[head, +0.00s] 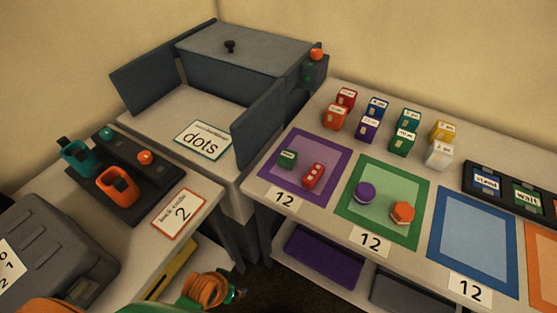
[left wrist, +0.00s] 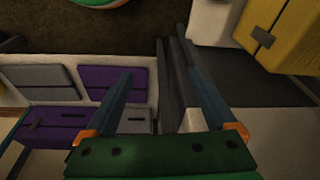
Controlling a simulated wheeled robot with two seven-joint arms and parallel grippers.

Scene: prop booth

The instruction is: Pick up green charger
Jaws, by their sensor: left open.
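A teal-green looped device (head: 77,155), which may be the charger, stands on the left of a dark dock (head: 155,180) on the left table. An orange looped device (head: 117,187) stands just in front of it. My left gripper shows in the left wrist view (left wrist: 158,68), with its two fingers apart and nothing between them. In the head view, my left arm is at the bottom edge, lower than and to the right of the dock, well apart from the teal-green device. The left wrist view does not show the dock. My right gripper is in neither view.
A grey case (head: 50,250) lies left of my arm. A grey booth with side panels (head: 145,76) is behind. The right table holds coloured mats (head: 265,185) and small boxes. A yellow case (left wrist: 275,38) shows in the wrist view.

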